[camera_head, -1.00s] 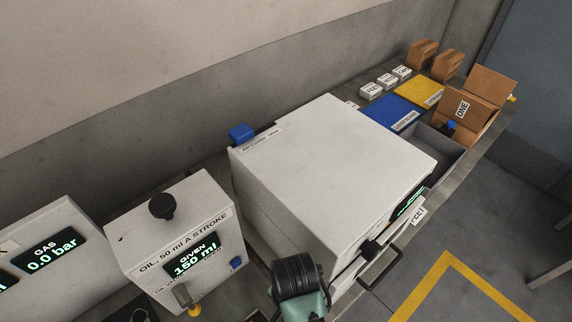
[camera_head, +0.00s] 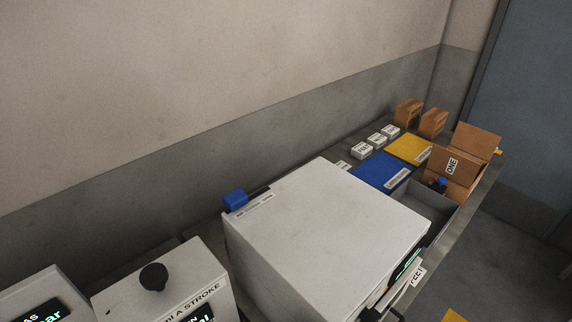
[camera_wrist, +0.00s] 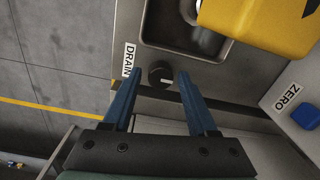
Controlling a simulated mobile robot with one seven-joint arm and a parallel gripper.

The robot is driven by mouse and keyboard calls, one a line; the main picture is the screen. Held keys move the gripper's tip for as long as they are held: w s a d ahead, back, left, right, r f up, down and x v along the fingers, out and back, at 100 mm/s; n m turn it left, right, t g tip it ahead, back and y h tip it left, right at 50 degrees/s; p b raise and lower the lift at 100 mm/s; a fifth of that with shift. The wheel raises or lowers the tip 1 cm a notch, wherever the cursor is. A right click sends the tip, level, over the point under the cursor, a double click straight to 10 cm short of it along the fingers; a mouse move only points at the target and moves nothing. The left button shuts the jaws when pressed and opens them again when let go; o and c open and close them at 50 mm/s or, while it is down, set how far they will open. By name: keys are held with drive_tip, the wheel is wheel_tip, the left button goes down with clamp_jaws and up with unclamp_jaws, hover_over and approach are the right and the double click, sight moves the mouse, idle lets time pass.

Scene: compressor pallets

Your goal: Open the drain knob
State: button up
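The drain knob (camera_wrist: 161,75) is a round black knob with a small pale mark, on a grey metal face beside a white DRAIN label (camera_wrist: 129,60) in the wrist view. My gripper (camera_wrist: 152,78) shows its two blue fingers apart, with the knob between and slightly beyond their tips. I cannot tell whether either finger touches it. The knob and my gripper are out of the head view.
A yellow body (camera_wrist: 262,22) sits over a recessed metal basin at the top of the wrist view. A ZERO panel with a blue button (camera_wrist: 306,117) is at the right. The head view shows a large white box (camera_head: 325,235), an oil unit (camera_head: 165,290) and an open cardboard box (camera_head: 462,165).

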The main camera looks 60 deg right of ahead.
clamp_jaws()
drive_tip(key=shift+n, duration=0.4)
drive_tip(key=n+p, duration=0.2)
drive_tip(key=n, duration=0.1)
drive_tip(key=shift+r+n, duration=0.15)
drive_tip(key=shift+n, duration=0.15)
drive_tip(key=n+p, duration=0.1)
drive_tip(key=n, duration=0.3)
drive_tip(key=shift+n+p, duration=0.3)
drive_tip(key=shift+p, duration=0.05)
drive_tip(key=n+p, duration=0.1)
drive_tip(key=n, duration=0.3)
drive_tip(key=shift+n, duration=0.3)
drive_tip(key=shift+w+n, duration=0.1)
drive_tip(key=shift+n, duration=2.1)
